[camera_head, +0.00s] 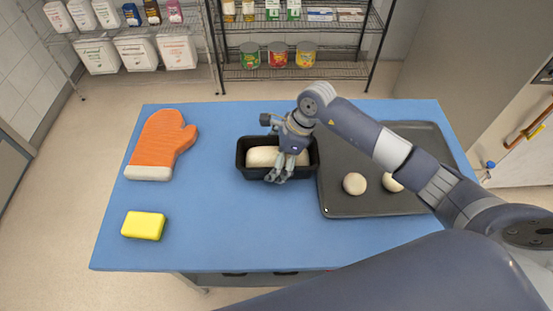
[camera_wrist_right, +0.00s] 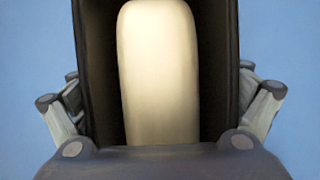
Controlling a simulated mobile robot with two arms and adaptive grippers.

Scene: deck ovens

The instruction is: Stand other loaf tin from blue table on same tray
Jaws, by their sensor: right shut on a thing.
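A black loaf tin (camera_head: 243,172) with pale dough (camera_head: 262,156) in it is on the blue table (camera_head: 225,225), just left of the dark baking tray (camera_head: 340,209). My right gripper (camera_head: 280,176) is over the tin and shut on it. In the right wrist view the tin (camera_wrist_right: 218,70) lies between the two fingers, with the dough (camera_wrist_right: 158,75) inside. I cannot tell whether the tin is lifted. The tray holds two visible dough balls, one at its front left (camera_head: 355,184); my right arm hides much of the tray. My left gripper is not in view.
An orange oven mitt (camera_head: 158,145) lies at the table's left. A yellow sponge (camera_head: 143,226) lies at the front left. The table between sponge and tray is clear. A wire shelf (camera_head: 300,73) with cans stands behind the table.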

